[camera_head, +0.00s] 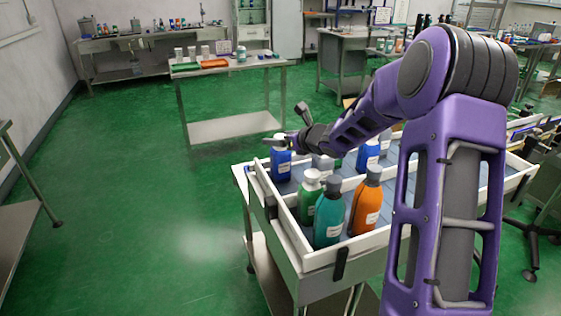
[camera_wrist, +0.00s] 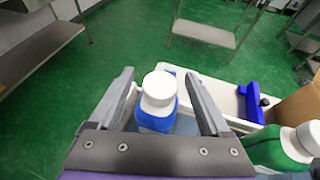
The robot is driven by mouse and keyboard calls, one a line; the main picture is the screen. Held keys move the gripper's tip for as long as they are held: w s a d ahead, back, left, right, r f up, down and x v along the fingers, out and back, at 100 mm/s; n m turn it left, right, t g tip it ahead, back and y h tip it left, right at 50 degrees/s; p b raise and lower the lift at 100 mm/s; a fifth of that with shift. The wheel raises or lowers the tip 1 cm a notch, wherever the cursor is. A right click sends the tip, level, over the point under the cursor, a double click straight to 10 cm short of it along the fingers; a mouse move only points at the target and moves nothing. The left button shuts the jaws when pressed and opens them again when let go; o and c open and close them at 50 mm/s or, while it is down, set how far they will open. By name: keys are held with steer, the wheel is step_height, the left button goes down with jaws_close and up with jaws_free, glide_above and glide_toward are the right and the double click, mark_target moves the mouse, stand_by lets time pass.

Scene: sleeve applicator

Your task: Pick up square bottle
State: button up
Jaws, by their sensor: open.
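A blue bottle with a white cap and a pale label (camera_head: 281,165) stands upright at the far left corner of the white-walled tray (camera_head: 330,258). I cannot clearly tell whether its body is square. In the wrist view the blue bottle (camera_wrist: 153,122) stands between the two fingers of my gripper (camera_wrist: 158,80), its white cap level with the fingertips. My gripper (camera_head: 277,143) is open around the bottle's upper part, with a gap visible on each side. The bottle's lower part is hidden in the wrist view by the gripper body.
A green bottle (camera_head: 310,198), a teal bottle (camera_head: 328,218) and an orange bottle (camera_head: 366,205) stand at the tray's near end. Another blue bottle (camera_head: 368,153) stands behind my arm. A blue clip (camera_wrist: 251,102) sits by the tray wall. Green floor lies open to the left.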

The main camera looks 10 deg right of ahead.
jaws_close()
stand_by(1.3)
